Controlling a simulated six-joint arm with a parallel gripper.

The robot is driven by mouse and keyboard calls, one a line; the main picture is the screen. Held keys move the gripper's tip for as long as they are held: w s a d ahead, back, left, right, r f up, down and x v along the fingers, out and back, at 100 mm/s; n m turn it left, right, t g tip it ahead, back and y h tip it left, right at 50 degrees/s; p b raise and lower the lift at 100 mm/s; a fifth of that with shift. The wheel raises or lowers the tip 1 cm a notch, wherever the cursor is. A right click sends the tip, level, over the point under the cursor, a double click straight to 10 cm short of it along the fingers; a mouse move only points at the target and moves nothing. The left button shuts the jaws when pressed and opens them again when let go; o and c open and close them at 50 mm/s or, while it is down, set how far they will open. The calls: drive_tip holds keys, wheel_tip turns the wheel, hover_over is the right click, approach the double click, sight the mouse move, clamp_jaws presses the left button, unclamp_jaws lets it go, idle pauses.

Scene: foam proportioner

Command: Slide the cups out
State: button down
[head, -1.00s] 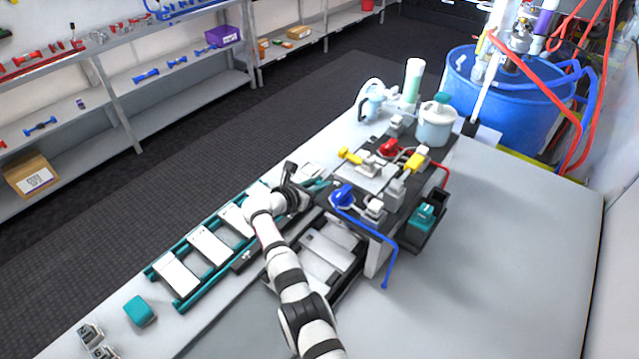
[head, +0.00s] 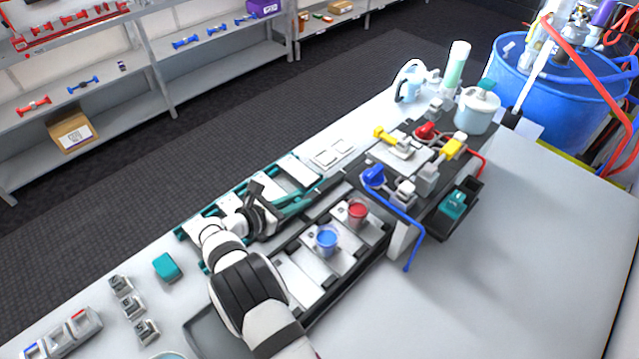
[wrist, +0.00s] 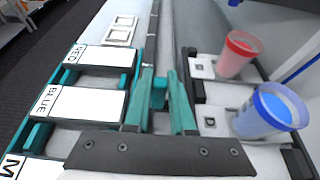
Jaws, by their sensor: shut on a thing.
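A blue cup (head: 327,240) and a red cup (head: 357,213) stand upright on white plates of the sliding tray (head: 283,290), outside the dark machine station (head: 398,190). The wrist view shows the red cup (wrist: 239,54) farther off and the blue cup (wrist: 270,109) nearer, both at right. My gripper (wrist: 160,88) is left of the cups, apart from them. Its teal fingers are shut on a small teal handle (wrist: 158,92) beside the tray. In the head view my gripper (head: 268,212) is between the tray and the labelled rack; its fingertips are hard to see there.
The teal rack (head: 290,170) holds white cards; RED (wrist: 103,57) and BLUE (wrist: 82,104) are readable. Blue and red hoses hang on the station. A teal block (head: 167,266) and small grey parts lie at the bench's left.

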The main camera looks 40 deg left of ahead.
drive_tip(key=s, duration=0.7)
drive_tip(key=c, duration=0.8)
unclamp_jaws()
drive_tip(key=shift+o, duration=0.2)
drive_tip(key=v, duration=1.5)
drive_tip(key=shift+s+r, duration=0.2)
drive_tip(key=shift+s, duration=0.1)
